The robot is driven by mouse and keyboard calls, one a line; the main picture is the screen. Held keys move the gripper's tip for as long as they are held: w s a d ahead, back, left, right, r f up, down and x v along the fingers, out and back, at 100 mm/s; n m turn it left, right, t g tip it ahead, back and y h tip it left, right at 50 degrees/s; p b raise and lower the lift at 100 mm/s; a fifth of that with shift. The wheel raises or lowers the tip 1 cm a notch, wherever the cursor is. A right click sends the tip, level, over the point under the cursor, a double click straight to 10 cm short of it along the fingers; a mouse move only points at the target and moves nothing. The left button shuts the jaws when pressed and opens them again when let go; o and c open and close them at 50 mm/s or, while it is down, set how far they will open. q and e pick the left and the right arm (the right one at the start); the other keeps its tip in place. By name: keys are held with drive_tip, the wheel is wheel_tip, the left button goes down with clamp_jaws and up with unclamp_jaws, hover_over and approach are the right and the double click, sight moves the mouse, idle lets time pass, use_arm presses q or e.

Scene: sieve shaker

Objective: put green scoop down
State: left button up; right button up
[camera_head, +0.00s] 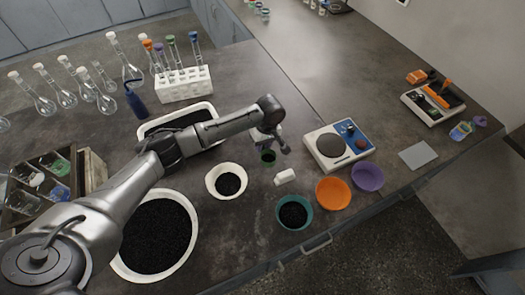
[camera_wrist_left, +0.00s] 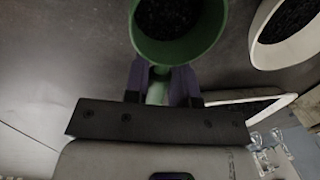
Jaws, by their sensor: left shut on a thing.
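My right gripper is not in view.
The scale (camera_head: 329,146), orange bowl (camera_head: 333,192) and purple bowl (camera_head: 367,177) are to the right. A white tray (camera_head: 208,107) and tube rack (camera_head: 184,87) stand behind. Bare bench lies behind the scale.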

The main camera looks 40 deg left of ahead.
sight(264, 146)
use_arm(q)
wheel_tip(264, 146, down, 4)
drive_tip(key=shift+r+b, duration=0.15)
drive_tip(key=shift+b, duration=0.35)
drive_tip(key=o, duration=0.8)
drive_tip(key=shift+o, duration=0.2)
wheel_tip(264, 146, up, 12)
drive_tip(key=w+p, duration=0.2)
drive_tip(key=shift+d+p, duration=0.3)
drive_tip(key=shift+p, duration=0.1)
